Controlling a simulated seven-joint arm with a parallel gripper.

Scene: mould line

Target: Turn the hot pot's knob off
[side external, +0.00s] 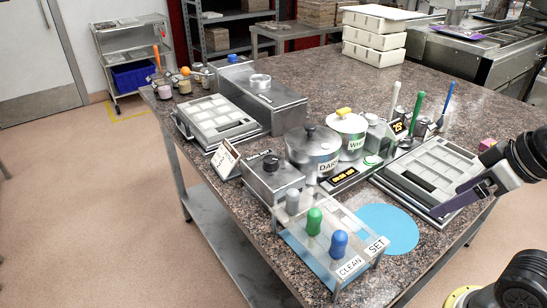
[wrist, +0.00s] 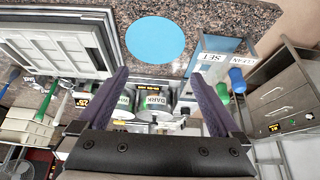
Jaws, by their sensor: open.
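Two steel pots stand near the middle of the table in the side view: a lidded one labelled DARK (side external: 313,152) and one labelled WHITE (side external: 346,137) with a yellow piece on top. The wrist view shows the DARK pot (wrist: 153,108) and WHITE pot (wrist: 123,106) between and beyond my fingers. A dark display strip (side external: 342,179) lies before them. A steel box with a dark round knob (side external: 270,162) stands to their left. I cannot tell which control is the hot pot's knob. My gripper (wrist: 158,76) is open and empty, apart from the pots; its purple finger shows at right (side external: 478,193).
A clear rack labelled CLEAN and SET (side external: 352,262) holds grey, green and blue-handled tools at the front edge. A blue disc (side external: 387,229) lies beside it. Moulds sit right (side external: 428,172) and left (side external: 215,116). Upright coloured handles (side external: 418,105) stand behind the right mould.

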